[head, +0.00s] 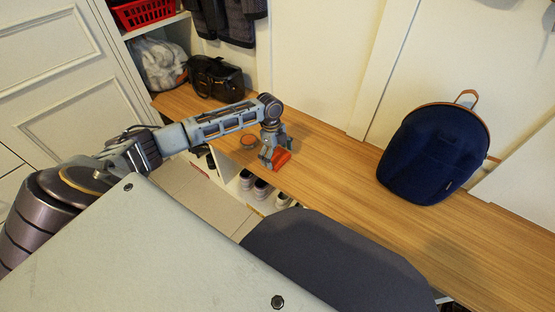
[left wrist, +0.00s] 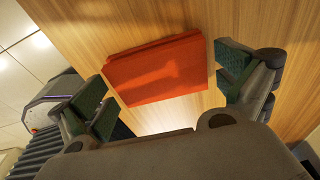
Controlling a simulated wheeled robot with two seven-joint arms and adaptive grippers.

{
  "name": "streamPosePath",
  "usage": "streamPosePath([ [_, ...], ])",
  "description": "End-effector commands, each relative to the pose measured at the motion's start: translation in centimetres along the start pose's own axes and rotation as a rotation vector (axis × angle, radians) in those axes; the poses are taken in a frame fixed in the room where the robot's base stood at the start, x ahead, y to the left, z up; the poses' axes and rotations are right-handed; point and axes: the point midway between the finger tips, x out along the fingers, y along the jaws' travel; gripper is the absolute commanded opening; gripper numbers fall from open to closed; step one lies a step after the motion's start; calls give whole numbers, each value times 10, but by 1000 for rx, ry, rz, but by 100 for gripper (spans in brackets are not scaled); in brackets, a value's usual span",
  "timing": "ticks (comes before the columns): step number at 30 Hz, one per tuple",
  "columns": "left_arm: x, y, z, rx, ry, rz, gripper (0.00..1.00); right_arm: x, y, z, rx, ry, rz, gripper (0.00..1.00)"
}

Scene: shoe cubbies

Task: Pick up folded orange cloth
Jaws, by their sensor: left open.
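The folded orange cloth (head: 281,158) lies on the wooden bench top near its front edge. In the left wrist view the cloth (left wrist: 158,72) is a flat folded rectangle. My left gripper (head: 270,158) is just above the cloth and partly covers it in the head view. In the left wrist view my left gripper (left wrist: 165,90) is open, with one green-padded finger on each side of the cloth. I cannot tell whether the fingers touch it. My right gripper is not in view.
The wooden bench (head: 330,165) bears a navy backpack (head: 433,153) at right, a dark bag (head: 215,77) at back left and a small round object (head: 248,142) left of the cloth. Shoes (head: 262,188) stand in cubbies below. A red basket (head: 145,11) is on a shelf.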

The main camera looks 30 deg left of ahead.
Motion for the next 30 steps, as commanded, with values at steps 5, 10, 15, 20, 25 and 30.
streamPosePath([
  [5, 0, 0, 0, 0, 0, 0, 91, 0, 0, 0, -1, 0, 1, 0],
  [10, 0, 0, 0, 0, 0, 0, 73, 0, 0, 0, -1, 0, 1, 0],
  [15, 0, 0, 0, 0, 0, 0, 72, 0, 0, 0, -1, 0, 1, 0],
  [20, -1, 0, 0, 0, 0, 0, 72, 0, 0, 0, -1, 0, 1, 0],
  [25, -6, 0, -1, 0, 0, -1, 72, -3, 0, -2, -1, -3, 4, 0],
  [30, -19, 0, -2, -1, 0, -1, 72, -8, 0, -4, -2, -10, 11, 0],
])
